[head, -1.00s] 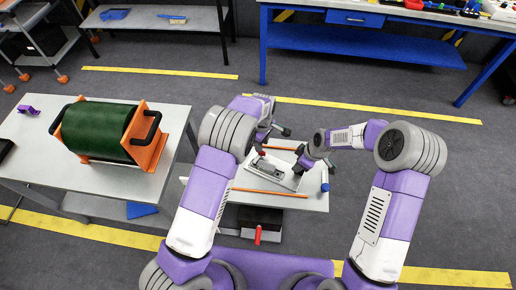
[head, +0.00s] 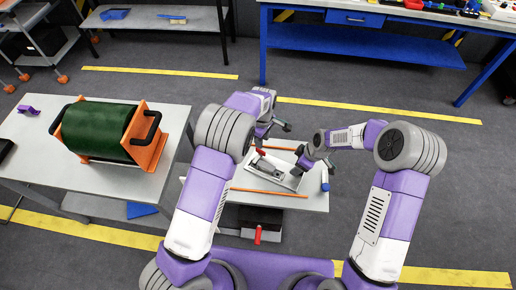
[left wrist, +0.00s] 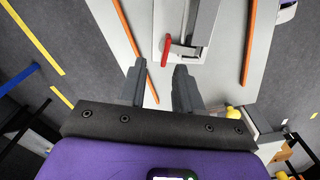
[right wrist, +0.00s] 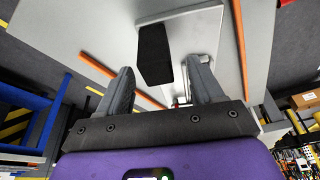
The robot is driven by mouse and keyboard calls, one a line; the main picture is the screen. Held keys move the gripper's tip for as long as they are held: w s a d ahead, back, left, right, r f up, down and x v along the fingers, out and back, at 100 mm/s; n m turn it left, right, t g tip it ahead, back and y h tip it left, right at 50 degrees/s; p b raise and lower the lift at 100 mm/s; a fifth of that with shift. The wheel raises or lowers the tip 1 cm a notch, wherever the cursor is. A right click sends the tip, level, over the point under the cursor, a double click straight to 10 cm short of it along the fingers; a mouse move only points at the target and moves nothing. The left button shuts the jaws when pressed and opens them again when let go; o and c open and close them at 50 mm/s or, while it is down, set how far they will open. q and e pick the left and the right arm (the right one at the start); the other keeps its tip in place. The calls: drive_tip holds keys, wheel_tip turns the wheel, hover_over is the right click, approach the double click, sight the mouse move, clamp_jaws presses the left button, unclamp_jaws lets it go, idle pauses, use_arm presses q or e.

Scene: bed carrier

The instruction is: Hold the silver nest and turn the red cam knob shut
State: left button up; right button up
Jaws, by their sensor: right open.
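The silver nest (head: 268,170) lies on a pale plate on the small table, below both grippers. The red cam knob (head: 260,152) shows at its far left end. In the left wrist view the red knob (left wrist: 166,50) stands beside a silver bracket (left wrist: 190,45), ahead of my left fingers. My left gripper (left wrist: 159,86) is open, apart from the knob; an orange strip shows between its fingers. My right gripper (right wrist: 160,88) is open and empty. A black pad (right wrist: 154,52) on the plate lies ahead of it; the silver part is mostly hidden by the right finger.
Orange strips (head: 270,193) lie along the small table (head: 300,203). A white-and-blue cylinder (head: 325,180) stands at its right edge. A green roll in an orange frame (head: 150,140) sits on the left table. Grey floor lies to the right.

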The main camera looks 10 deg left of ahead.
drive_tip(key=v, duration=1.2)
drive_tip(key=shift+s, duration=0.1)
